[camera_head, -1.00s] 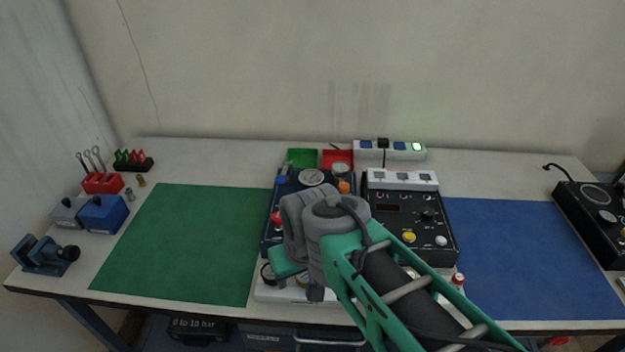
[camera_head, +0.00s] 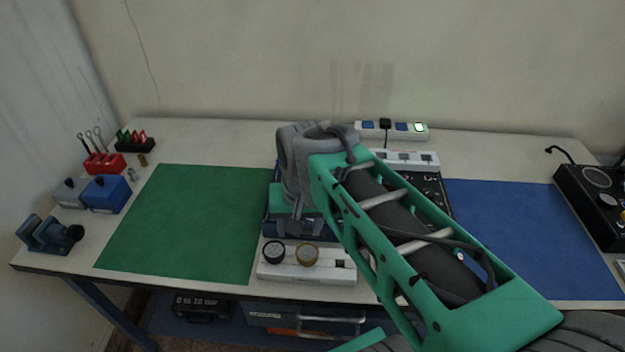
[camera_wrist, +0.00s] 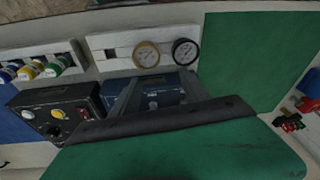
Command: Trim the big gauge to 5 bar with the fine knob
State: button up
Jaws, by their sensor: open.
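The blue trainer panel (camera_head: 280,226) stands at the middle of the bench, mostly covered by my arm in the head view. In the wrist view a part of the blue panel (camera_wrist: 157,92) shows between my two dark fingers. The big gauge and the fine knob cannot be made out in either current view; my arm and gripper body cover that area. My gripper (camera_wrist: 156,84) is open, with nothing seen between its fingers. It is over the blue panel; whether it touches anything cannot be told.
A white block carries a black-rimmed gauge (camera_head: 273,252) and a brass-rimmed gauge (camera_head: 306,254) in front of the panel. A black control box (camera_head: 436,194) stands close on the right. The green mat (camera_head: 190,222) and blue mat (camera_head: 530,235) are clear. A power strip (camera_head: 400,131) lies behind.

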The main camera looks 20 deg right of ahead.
jog(key=w+d+r+m, duration=0.1)
jog(key=w+d+m, duration=0.1)
jog(key=w+m, duration=0.1)
jog(key=w+d+r+m+g, duration=0.1)
jog(key=w+d+r+m, duration=0.1)
jog(key=m, duration=0.3)
jog(key=w+d+r+m+g, duration=0.1)
jog(key=w+d+m, duration=0.2)
jog(key=w+m, duration=0.1)
jog(key=shift+w+d+r+p, duration=0.1)
jog(key=shift+w+r+p, duration=0.2)
jog(key=shift+w+p, duration=0.05)
jog(key=shift+w+d+f, duration=0.1)
jog(key=shift+d+f, duration=0.05)
notch_tip(320, 180, down, 7)
jog(key=shift+f+p, duration=0.15)
jog(key=shift+p, duration=0.15)
grip_shut()
